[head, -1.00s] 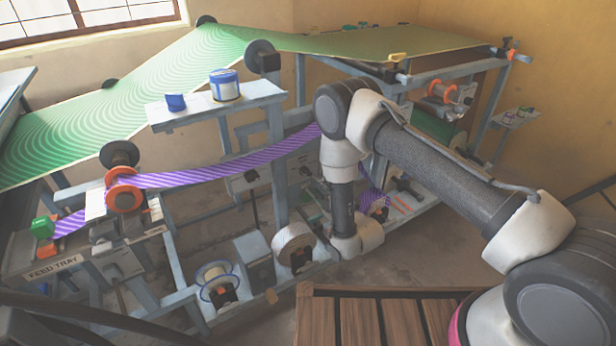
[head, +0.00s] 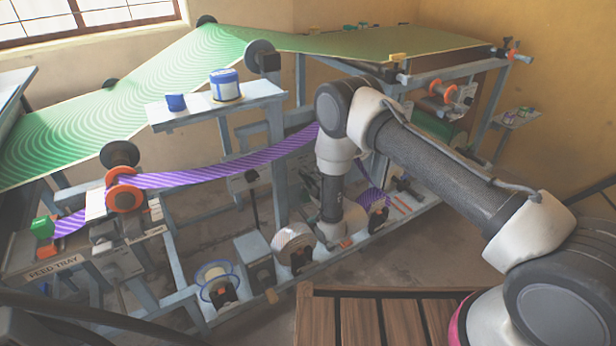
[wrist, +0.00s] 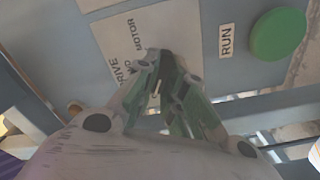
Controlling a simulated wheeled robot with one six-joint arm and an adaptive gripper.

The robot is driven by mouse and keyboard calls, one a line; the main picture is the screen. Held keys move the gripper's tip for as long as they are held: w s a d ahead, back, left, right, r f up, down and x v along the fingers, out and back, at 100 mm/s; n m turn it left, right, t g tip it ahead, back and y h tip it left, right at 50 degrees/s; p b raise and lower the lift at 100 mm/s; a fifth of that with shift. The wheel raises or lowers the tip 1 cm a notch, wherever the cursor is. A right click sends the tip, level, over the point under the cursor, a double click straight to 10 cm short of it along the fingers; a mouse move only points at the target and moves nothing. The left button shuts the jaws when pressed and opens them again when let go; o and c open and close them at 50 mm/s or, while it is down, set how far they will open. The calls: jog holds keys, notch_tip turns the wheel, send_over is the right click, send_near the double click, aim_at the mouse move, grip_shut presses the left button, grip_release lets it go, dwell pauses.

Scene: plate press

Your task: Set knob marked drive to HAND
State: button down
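In the wrist view a white label plate (wrist: 118,40) on a grey-blue panel carries the words DRIVE and MOTOR, with part of a third word ending in "ND" between them. My gripper (wrist: 160,62) has its fingertips close together over the edge of this plate. The drive knob is not clearly visible; the fingers cover that spot. A small pale mark shows between the fingers, but I cannot tell whether it belongs to the knob or whether the fingers touch it. In the head view my arm reaches down to the machine's lower frame, and its fingers cannot be made out.
A large green button (wrist: 278,33) stands beside a RUN label (wrist: 226,40) to the right of my fingers. A small brown round part (wrist: 75,107) is at lower left. In the head view, a purple striped web (head: 215,172) and an ink shelf (head: 215,104) are left of my arm.

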jog(key=shift+m, duration=0.3)
jog(key=m, duration=1.1)
jog(key=shift+d+r, duration=0.1)
jog(key=shift+d, duration=0.1)
dwell(0.5)
jog(key=c, duration=1.5)
grip_release()
jog(key=shift+w, duration=0.1)
jog(key=v, duration=1.2)
